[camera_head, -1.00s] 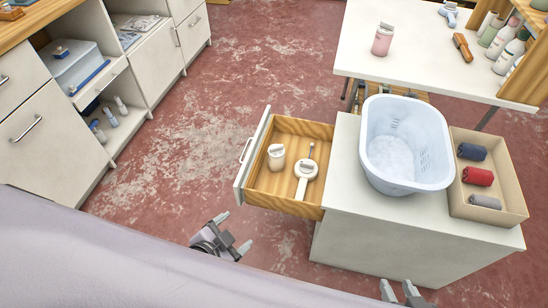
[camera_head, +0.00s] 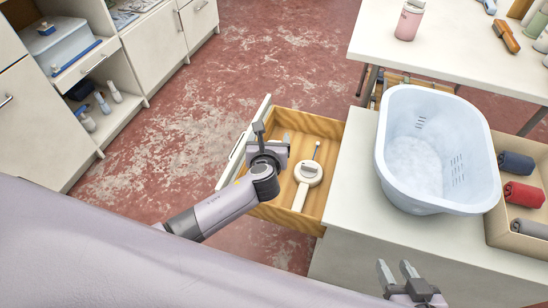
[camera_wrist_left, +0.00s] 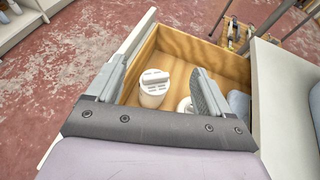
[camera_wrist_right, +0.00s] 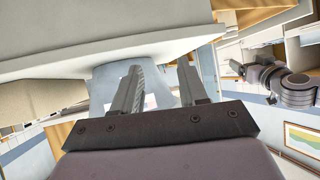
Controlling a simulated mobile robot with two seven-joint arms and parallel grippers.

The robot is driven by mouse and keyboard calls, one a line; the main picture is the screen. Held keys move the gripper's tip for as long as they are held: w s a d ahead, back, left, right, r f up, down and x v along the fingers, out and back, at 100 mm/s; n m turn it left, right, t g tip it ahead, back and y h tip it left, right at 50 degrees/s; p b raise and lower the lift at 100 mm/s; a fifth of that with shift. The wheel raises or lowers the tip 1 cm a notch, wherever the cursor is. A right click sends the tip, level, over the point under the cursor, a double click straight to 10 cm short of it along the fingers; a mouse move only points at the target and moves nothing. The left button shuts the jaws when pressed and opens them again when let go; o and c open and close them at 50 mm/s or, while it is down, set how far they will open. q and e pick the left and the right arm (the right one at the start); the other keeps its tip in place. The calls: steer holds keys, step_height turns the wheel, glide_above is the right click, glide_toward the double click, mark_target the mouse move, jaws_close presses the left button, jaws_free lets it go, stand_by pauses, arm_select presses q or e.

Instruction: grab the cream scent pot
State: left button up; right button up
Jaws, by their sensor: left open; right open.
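The cream scent pot (camera_wrist_left: 153,92), a small pale pot with a ridged lid, stands upright in the open wooden drawer (camera_head: 323,128). In the head view my left gripper hides it. My left gripper (camera_head: 272,137) is over the drawer's left part, open. In the left wrist view the pot shows between its two fingers, somewhat beyond them; no contact is visible. My right gripper (camera_head: 396,268) is open and empty in front of the white cabinet, at the bottom of the head view.
A cream round object with a handle (camera_head: 309,171) lies in the drawer, right of my left gripper. A pale blue basket (camera_head: 388,150) stands on the cabinet top beside a box of rolled cloths (camera_head: 505,232). The drawer's front and side walls stand close around my left gripper.

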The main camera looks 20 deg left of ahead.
arm_select(q)
step_height(320, 180, down, 12)
steer(key=b, duration=1)
steer(key=b+x, duration=0.1)
steer(key=x, duration=0.1)
steer(key=b+x, duration=0.2)
steer(key=x, duration=0.1)
steer(key=b+x, duration=0.2)
steer(key=shift+w+d+f, duration=0.15)
steer(key=shift+d, duration=0.05)
steer(key=shift+w, duration=0.3)
arm_select(e)
steer(key=w+a+f+y, duration=0.3)
steer(key=a+f, duration=0.3)
steer(key=a, duration=0.2)
steer(key=shift+t+y, duration=0.4)
steer(key=shift+y, duration=0.2)
steer(key=shift+w+d, duration=0.1)
arm_select(q)
steer(key=c, duration=0.8)
